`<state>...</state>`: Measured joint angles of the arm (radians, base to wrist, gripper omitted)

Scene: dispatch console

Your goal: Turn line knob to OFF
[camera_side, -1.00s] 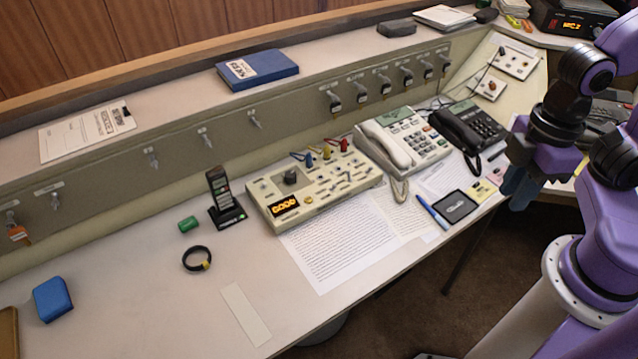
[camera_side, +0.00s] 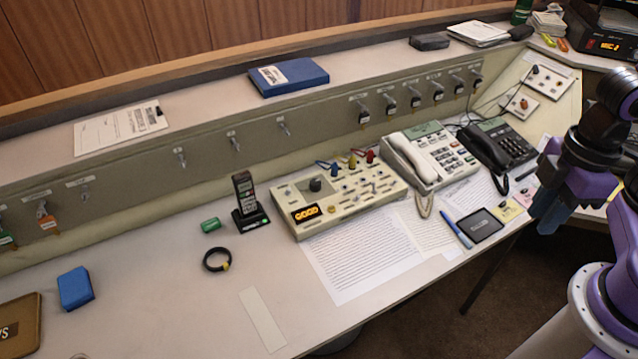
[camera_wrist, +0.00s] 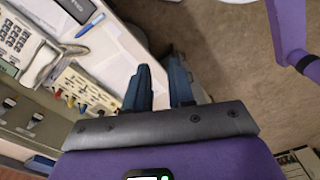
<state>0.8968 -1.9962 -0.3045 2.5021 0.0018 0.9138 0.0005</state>
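The dark round knob (camera_side: 316,184) sits on the upper left part of a beige console box (camera_side: 360,208) in the side view. An orange lit display (camera_side: 305,213) is below it. I cannot read the knob's labels or setting. My gripper (camera_side: 546,226) hangs over the desk's front right edge, well right of the console and apart from it. In the wrist view my gripper (camera_wrist: 160,72) has its two fingers apart with nothing between them. Part of the console (camera_wrist: 88,88) shows there at left; I cannot make out the knob.
A white phone (camera_side: 425,155) and a black phone (camera_side: 495,145) stand right of the console. A handset in a stand (camera_side: 248,202) is at its left. Papers (camera_side: 360,255), a blue pen (camera_side: 457,233) and a dark pad (camera_side: 480,226) lie in front.

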